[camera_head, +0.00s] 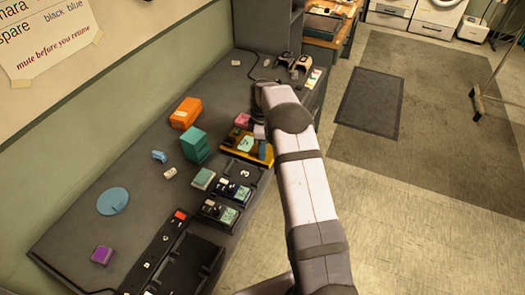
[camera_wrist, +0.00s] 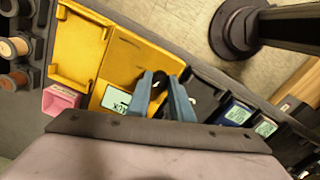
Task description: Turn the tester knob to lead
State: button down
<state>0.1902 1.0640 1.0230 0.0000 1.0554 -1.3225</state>
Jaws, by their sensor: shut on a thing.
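The yellow tester (camera_wrist: 128,62), with a small lit display (camera_wrist: 115,99), lies below my gripper in the wrist view. Its yellow body (camera_head: 240,153) shows beside the end of my arm in the head view. My gripper (camera_wrist: 160,82) has blue fingers closed over the tester. A small dark piece, which looks like the knob (camera_wrist: 159,77), is between the fingertips. The fingers cover most of it, so its pointer and the setting it faces cannot be read.
A pink block (camera_wrist: 62,98) sits beside the yellow tester. Dark units with lit displays (camera_wrist: 238,114) stand close on the other side. In the head view, an orange box (camera_head: 186,113) and a teal box (camera_head: 195,146) stand near the wall.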

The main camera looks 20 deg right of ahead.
jog(key=m+b, duration=0.1)
jog(key=m, duration=0.5)
jog(key=shift+m, duration=0.3)
jog(key=m, duration=0.5)
jog(key=shift+m, duration=0.4)
jog(key=c, duration=1.6)
grip_release()
jog(key=shift+r, duration=0.15)
notch_tip(320, 180, up, 7)
jog(key=shift+f+b, duration=0.1)
jog(key=shift+b, duration=0.95)
jog(key=shift+r, duration=0.2)
